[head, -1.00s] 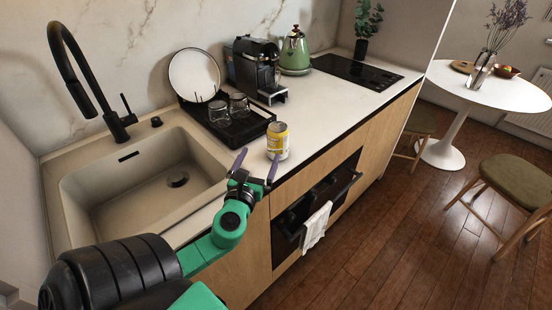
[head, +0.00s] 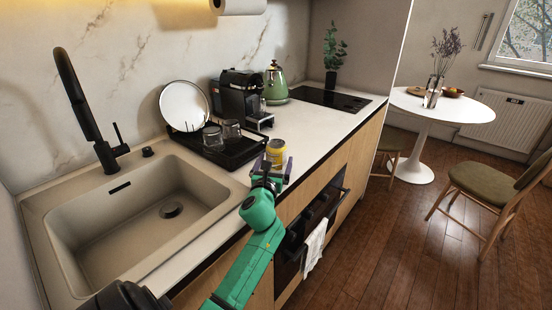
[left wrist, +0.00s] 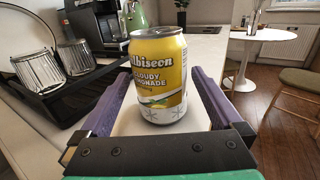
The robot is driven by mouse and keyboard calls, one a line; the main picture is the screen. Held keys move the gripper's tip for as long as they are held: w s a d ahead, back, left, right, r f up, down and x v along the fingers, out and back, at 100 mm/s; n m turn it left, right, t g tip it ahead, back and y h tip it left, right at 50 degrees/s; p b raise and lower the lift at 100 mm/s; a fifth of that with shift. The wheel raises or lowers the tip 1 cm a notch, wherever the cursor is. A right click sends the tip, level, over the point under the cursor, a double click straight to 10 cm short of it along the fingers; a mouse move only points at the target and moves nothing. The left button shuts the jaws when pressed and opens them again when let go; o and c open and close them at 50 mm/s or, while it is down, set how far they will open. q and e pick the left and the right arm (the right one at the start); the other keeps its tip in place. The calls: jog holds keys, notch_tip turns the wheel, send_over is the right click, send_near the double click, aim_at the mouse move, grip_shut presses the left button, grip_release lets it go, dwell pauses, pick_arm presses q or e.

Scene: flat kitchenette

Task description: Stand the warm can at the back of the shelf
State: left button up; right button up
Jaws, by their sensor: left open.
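A yellow and silver lemonade can (head: 276,151) stands upright on the white counter (head: 318,122), near its front edge. In the left wrist view the can (left wrist: 157,75) is between the two purple fingers of my left gripper (left wrist: 160,100). The fingers are spread wide, with a gap on each side of the can. In the head view my left gripper (head: 270,167) reaches over the counter edge at the can and hides its lower part. No shelf can be made out in these frames. My right gripper is not in view.
A black drying tray (head: 238,152) with glasses and a plate (head: 184,105) stands left of the can. A coffee machine (head: 243,97) and green kettle (head: 275,84) are behind it. The sink (head: 150,215) is at left. The counter right of the can is clear.

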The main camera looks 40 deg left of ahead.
aim_at(277, 142)
pick_arm(q)
jog(key=x, duration=0.2)
jog(key=shift+w+a+f, duration=0.1)
jog(key=shift+w+a, duration=0.05)
jog(key=shift+w, duration=0.2)
jog(key=shift+s, duration=0.1)
jog(key=c, duration=0.4)
grip_shut()
notch_tip(277, 142, up, 9)
jog(key=p, duration=0.3)
notch_tip(277, 142, up, 11)
jog(key=p, duration=0.1)
jog(key=shift+p, duration=0.35)
